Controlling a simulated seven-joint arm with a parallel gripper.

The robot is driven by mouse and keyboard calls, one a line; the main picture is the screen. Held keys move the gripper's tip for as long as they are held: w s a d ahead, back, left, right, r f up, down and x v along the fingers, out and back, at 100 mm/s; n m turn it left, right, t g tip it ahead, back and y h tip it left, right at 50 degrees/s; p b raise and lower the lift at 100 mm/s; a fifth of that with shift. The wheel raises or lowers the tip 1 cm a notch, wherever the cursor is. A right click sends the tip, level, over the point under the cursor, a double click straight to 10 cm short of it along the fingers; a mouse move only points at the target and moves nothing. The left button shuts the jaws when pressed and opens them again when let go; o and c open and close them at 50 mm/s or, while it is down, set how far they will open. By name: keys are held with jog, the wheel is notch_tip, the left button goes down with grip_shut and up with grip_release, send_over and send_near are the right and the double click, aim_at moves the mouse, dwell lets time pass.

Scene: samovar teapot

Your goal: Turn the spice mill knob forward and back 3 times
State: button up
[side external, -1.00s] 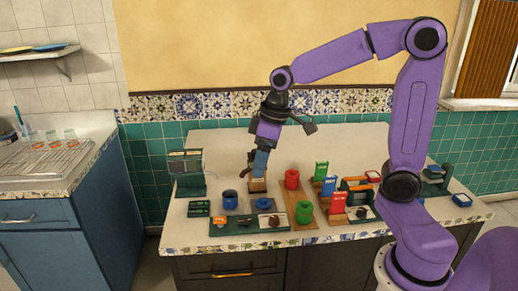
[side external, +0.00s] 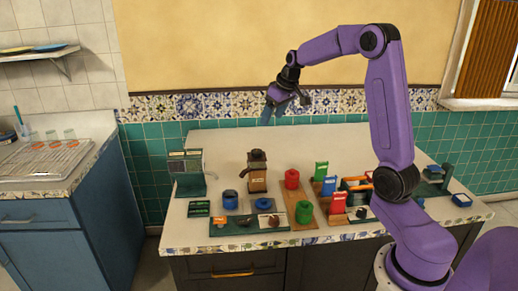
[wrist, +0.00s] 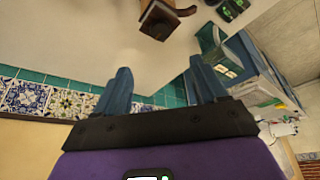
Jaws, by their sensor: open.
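The spice mill (side external: 257,180) is a brown wooden box with a dark top and a knob on a crank at its upper end.
A dark green stand (side external: 186,174) is left of the mill. Several small boxes fill the right side. The counter (side external: 330,143) is bare along the back.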

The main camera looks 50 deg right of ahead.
aim_at(257, 152)
jog(key=x, duration=1.5)
jog(key=shift+f, duration=0.3)
jog(key=shift+c, duration=0.3)
jog(key=c, duration=1)
